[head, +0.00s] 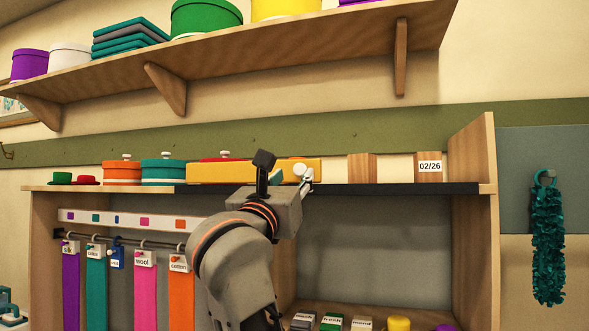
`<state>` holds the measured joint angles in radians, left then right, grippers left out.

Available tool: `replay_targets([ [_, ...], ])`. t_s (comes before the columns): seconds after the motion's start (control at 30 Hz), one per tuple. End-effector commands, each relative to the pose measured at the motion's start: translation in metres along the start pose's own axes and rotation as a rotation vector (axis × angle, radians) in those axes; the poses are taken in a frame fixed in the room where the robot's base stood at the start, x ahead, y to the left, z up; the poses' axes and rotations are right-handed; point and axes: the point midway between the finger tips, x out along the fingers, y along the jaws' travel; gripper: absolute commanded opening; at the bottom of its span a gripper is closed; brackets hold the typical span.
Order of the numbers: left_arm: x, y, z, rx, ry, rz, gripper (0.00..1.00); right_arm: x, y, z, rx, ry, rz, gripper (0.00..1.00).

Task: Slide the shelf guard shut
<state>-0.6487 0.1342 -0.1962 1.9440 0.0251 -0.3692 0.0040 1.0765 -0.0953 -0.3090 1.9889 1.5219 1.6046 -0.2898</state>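The shelf guard (225,172) is a yellow-orange panel. It stands along the dark rail (400,188) at the front edge of the cabinet top, left of its middle. It partly hides a red lidded box (224,159). To its right, the shelf front is open.
Orange (122,173) and teal (162,172) lidded boxes stand left on the cabinet top. Wooden blocks (362,168) stand right, one labelled 02/26 (429,167). An upper shelf (290,50) hangs above. Coloured ribbons (145,290) hang below left. A teal garland (547,245) hangs right.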

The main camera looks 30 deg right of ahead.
Motion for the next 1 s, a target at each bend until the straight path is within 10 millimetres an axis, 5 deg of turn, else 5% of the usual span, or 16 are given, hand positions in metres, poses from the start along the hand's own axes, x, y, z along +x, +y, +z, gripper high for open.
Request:
replay_targets([
  [0.23, -0.005, -0.008, 0.013, -0.003, -0.04, -0.015, 0.52, 0.035, 0.0, 0.001, -0.003, 0.0, -0.002, 0.36],
  [0.63, -0.006, -0.005, 0.018, -0.018, -0.051, -0.018, 0.52, 0.044, 0.0, -0.001, -0.001, 0.0, -0.001, 0.36],
  [0.8, -0.006, -0.006, 0.017, -0.017, -0.05, -0.018, 0.52, 0.044, 0.0, -0.001, -0.001, 0.0, -0.001, 0.0],
  [1.0, -0.006, -0.007, 0.017, -0.011, -0.048, -0.017, 0.52, 0.044, -0.001, -0.001, -0.001, 0.0, -0.001, 0.0],
])
